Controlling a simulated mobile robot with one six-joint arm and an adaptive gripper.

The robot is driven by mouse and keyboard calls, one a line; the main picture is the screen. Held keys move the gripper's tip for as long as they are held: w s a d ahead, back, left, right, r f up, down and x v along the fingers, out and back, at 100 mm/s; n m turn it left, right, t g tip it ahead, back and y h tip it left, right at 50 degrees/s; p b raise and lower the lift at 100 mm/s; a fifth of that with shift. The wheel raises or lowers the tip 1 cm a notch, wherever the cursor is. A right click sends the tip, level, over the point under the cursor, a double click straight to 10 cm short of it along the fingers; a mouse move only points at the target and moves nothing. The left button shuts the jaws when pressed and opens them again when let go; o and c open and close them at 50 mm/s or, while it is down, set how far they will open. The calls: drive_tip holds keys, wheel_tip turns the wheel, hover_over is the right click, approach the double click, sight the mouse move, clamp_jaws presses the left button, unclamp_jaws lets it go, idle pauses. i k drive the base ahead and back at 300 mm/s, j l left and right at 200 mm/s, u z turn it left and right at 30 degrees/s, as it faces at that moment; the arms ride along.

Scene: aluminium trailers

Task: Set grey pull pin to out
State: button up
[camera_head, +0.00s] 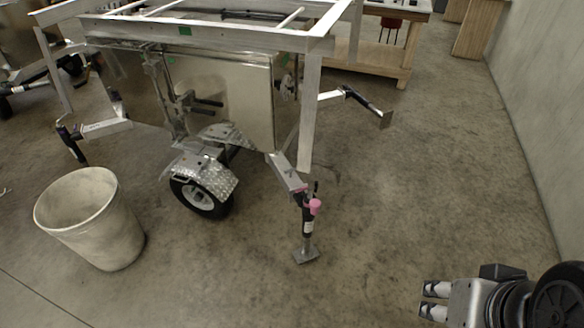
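The aluminium trailer (230,95) stands at the upper left on a small wheel (201,199) under a checkered fender. An outrigger arm (286,174) reaches from its near right corner to a jack leg (307,228). This leg has a pink knob (315,206) and a foot plate on the floor. I cannot single out a grey pull pin; fittings at the outrigger joints are too small to tell. My gripper (424,299) is at the lower right, well apart from the trailer. Its two fingers point left with an empty gap between them.
A pale bin (93,222) stands at the left. Another outrigger (363,102) sticks out right behind the trailer. A wooden bench (376,57) stands at the back. A wall (545,110) bounds the right. Floor between my gripper and the jack leg is clear.

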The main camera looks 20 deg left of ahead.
sight(290, 170)
drive_tip(key=i+j+u, duration=0.25)
drive_tip(key=i+j, duration=0.55)
drive_tip(key=j, duration=0.3)
drive_tip(key=i+j+u, duration=0.3)
drive_tip(key=i+j, duration=0.6)
